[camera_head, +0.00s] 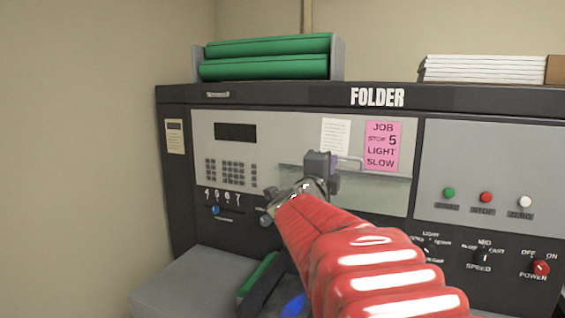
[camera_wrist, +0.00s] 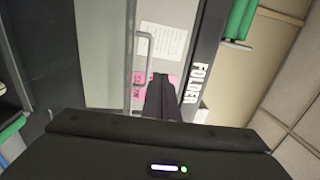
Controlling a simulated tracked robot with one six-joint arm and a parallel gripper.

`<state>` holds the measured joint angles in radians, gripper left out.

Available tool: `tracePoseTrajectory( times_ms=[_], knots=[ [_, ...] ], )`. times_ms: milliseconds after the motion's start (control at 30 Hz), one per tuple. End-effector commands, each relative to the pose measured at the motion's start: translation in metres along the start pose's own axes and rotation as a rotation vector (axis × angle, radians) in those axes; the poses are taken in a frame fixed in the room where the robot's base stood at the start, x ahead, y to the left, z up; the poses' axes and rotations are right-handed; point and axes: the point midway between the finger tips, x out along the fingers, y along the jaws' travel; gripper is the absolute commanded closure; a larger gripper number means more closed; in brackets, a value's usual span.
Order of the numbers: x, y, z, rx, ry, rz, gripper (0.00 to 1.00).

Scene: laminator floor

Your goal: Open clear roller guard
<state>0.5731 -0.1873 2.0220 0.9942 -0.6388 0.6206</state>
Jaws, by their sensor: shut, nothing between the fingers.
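A clear, slightly greenish panel, which looks like the roller guard (camera_head: 385,195), is on the front of the folder machine, below the pink note. It looks closed. A thin metal handle (camera_head: 352,160) is at its upper edge; the handle also shows in the wrist view (camera_wrist: 149,50), left of my fingers. My gripper (camera_head: 321,158) is in front of the panel, just left of the handle in the head view, and hides part of the panel. Its fingers (camera_wrist: 161,80) are shut and empty. The handle is not between them; I cannot tell whether they touch it.
Green rollers (camera_head: 265,67) lie in a rack on the folder machine (camera_head: 445,97), left of a paper stack (camera_head: 480,69). A keypad (camera_head: 231,171) is left of the panel; buttons (camera_head: 486,197) and a red power knob (camera_head: 541,267) are right. A grey table (camera_head: 185,285) stands lower left.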

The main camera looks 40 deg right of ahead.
Motion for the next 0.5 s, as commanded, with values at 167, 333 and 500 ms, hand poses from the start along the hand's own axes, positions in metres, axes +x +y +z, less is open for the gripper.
tracePoseTrajectory(
  times_ms=[167, 333, 500],
  knots=[
    [-0.025, -0.006, 0.0, 0.001, -0.002, -0.001, 1.0],
    [-0.045, -0.009, 0.001, 0.001, -0.002, 0.0, 1.0],
    [-0.055, -0.012, 0.0, 0.0, 0.0, 0.0, 1.0]
  ],
)
